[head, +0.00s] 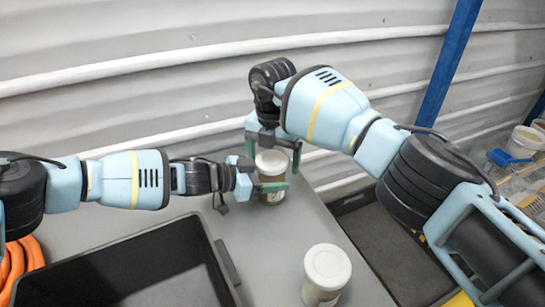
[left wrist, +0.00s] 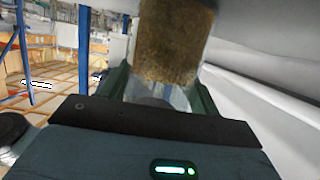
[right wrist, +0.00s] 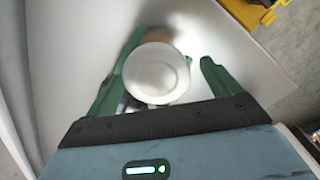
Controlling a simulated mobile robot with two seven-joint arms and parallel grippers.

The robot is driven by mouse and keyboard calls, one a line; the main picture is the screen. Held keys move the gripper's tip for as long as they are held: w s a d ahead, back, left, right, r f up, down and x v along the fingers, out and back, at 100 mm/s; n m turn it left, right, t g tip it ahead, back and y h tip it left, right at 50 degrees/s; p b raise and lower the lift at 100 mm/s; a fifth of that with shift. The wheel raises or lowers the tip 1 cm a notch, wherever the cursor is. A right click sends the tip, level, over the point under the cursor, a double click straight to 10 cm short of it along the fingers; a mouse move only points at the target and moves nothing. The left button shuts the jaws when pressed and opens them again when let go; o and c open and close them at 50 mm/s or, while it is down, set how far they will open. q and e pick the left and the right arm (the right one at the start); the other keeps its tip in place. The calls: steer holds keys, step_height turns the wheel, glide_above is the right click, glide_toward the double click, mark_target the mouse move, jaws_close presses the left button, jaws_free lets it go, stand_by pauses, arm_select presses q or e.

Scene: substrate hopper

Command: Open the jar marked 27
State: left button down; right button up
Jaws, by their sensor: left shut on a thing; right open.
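A jar with a white lid and brown contents (head: 271,163) stands upright at the back of the grey table; no number is readable on it. My left gripper (head: 272,187) is shut on its body from the left side. The brown contents of this jar (left wrist: 172,45) fill the top of the left wrist view. My right gripper (head: 273,146) comes down from above, open, with its fingers either side of the lid. In the right wrist view the lid (right wrist: 157,73) lies between the green fingers, closer to the left one, with a gap at the right.
A second white-lidded jar (head: 326,270) stands nearer on the table, its marking not visible. A black tray (head: 222,262) fills the front left, with an orange hose (head: 18,262) beside it. A corrugated wall is close behind. The table's right edge drops to the floor.

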arm_select(q)
steer(key=shift+d, duration=0.1)
arm_select(e)
steer(key=shift+a, duration=0.1)
steer(key=shift+r, duration=2.3)
arm_select(q)
steer(key=shift+c, duration=1.3)
jaws_free()
steer(key=v, duration=0.6)
steer(key=shift+s+a+r+p, duration=0.1)
steer(key=shift+a+r+p, duration=0.05)
steer(key=shift+a+p, duration=0.2)
arm_select(e)
step_height(320, 180, up, 2)
steer(key=shift+s+r, duration=0.1)
arm_select(q)
steer(key=shift+s+a+r, duration=0.15)
steer(key=shift+s+a, duration=0.05)
steer(key=shift+a, duration=0.3)
arm_select(e)
steer(key=shift+c, duration=0.3)
